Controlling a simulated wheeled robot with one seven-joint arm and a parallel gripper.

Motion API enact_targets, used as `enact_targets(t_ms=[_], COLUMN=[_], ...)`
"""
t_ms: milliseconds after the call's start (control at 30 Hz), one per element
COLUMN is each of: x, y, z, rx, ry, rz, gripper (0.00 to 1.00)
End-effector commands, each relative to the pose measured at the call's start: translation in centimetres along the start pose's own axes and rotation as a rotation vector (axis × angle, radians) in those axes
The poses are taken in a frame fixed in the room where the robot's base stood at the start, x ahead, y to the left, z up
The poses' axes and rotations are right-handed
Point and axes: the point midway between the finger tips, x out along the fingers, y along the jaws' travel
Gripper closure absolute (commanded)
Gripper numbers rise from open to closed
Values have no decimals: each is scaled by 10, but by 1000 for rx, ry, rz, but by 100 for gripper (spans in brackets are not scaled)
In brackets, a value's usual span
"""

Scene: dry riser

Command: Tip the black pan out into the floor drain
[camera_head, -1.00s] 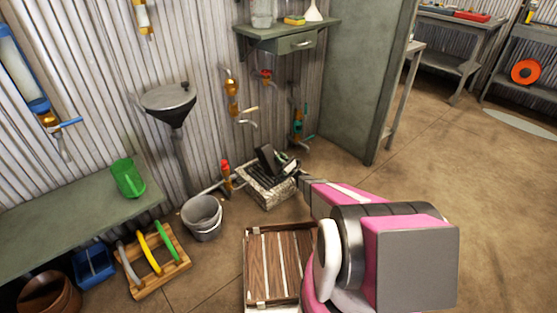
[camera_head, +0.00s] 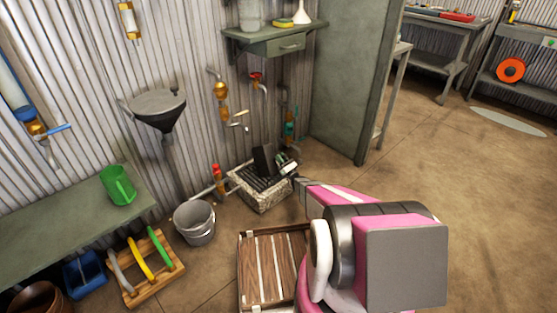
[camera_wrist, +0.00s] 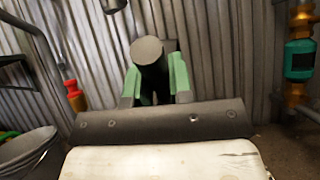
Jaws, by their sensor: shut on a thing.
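The black pan (camera_head: 262,160) is held tilted steeply, nearly on edge, over the floor drain (camera_head: 262,201), a stone-sided box with a dark slatted grate on top. My gripper (camera_head: 287,163) is at the pan's right side. The pan's body is hidden behind the handle and gripper there. I cannot see whether anything is in the pan or pouring from it.
A grey bucket (camera_head: 195,222) stands left of the drain, and a red-topped pipe valve (camera_head: 217,178) close beside it. A wooden slatted crate (camera_head: 272,268) lies in front, under my arm. Taps and pipes line the wall behind. Open floor lies to the right.

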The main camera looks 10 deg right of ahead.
Motion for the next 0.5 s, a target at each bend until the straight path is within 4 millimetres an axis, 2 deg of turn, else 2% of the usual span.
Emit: enact_targets(t_ms=[500], x=[-8], y=[-28], z=[-2], rx=[125], ry=[-28], rz=[-85], gripper=[100])
